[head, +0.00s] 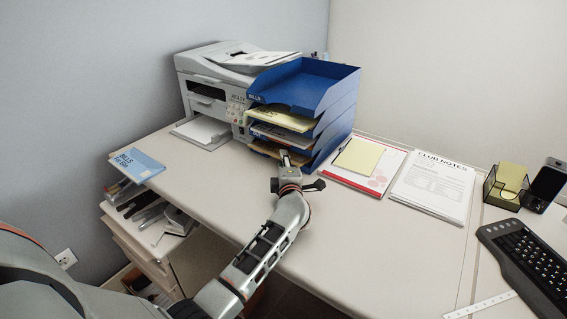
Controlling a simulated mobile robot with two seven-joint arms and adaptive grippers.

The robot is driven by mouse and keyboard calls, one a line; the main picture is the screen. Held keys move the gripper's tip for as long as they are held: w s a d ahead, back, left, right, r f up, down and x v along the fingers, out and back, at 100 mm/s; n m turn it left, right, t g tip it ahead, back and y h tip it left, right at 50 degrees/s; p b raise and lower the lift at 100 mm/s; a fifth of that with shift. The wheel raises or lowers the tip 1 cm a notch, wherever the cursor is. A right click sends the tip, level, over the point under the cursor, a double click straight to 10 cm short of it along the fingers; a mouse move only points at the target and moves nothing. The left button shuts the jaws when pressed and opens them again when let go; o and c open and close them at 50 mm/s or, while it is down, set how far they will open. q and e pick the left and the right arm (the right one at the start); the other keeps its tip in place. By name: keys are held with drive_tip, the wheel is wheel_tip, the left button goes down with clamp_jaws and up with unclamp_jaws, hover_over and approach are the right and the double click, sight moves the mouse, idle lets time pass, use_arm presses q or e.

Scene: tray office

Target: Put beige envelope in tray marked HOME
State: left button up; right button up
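A tan, flat item that looks like the beige envelope (264,149) lies in the lowest visible level of the blue tray stack (326,136), its front edge sticking out. My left gripper (286,158) is at the front right of that level, close to the item's edge. Whether its fingers touch or grip it cannot be told. The top tray reads BILLS and looks empty. The lower labels are covered or too small to read, so I cannot tell which tray is HOME. My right gripper is not in view.
A grey printer (205,91) stands left of the trays. A yellow sheet (277,118) and white papers (281,136) stick out of the middle trays. Notepads and club notes (433,187) lie right. The front desk is clear.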

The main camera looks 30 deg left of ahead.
use_arm(q)
drive_tip(key=v, duration=1.2)
drive_tip(key=shift+f, duration=0.1)
idle(0.5)
